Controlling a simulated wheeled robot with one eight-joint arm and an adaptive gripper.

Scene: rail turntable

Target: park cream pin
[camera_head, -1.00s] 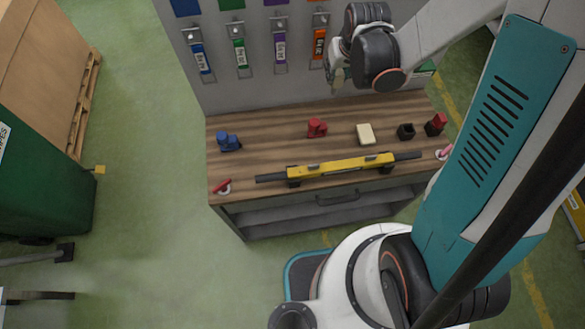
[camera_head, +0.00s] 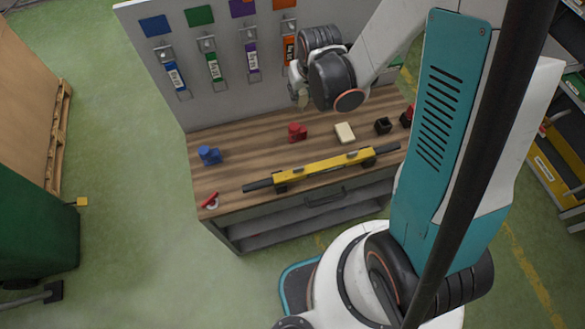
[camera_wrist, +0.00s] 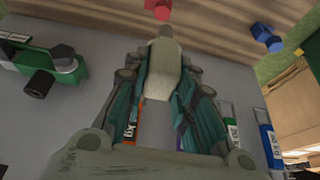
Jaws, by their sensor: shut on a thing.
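My gripper (camera_head: 297,98) is in front of the grey panel, above the back of the workbench, and is mostly hidden by my wrist in the head view. In the wrist view its fingers (camera_wrist: 160,85) are closed around a pale cream piece (camera_wrist: 164,58), which looks like the cream pin. A cream block (camera_head: 344,132) sits on the bench top, to the right of a red piece (camera_head: 297,132) and left of a black holder (camera_head: 383,125).
A yellow bar with dark ends (camera_head: 325,165) lies along the bench's front. A blue piece (camera_head: 209,155) stands at the left, and a red-handled item (camera_head: 209,200) at the front left corner. Tags hang on the panel (camera_head: 150,75). The wooden bench top (camera_head: 245,145) has bare room between pieces.

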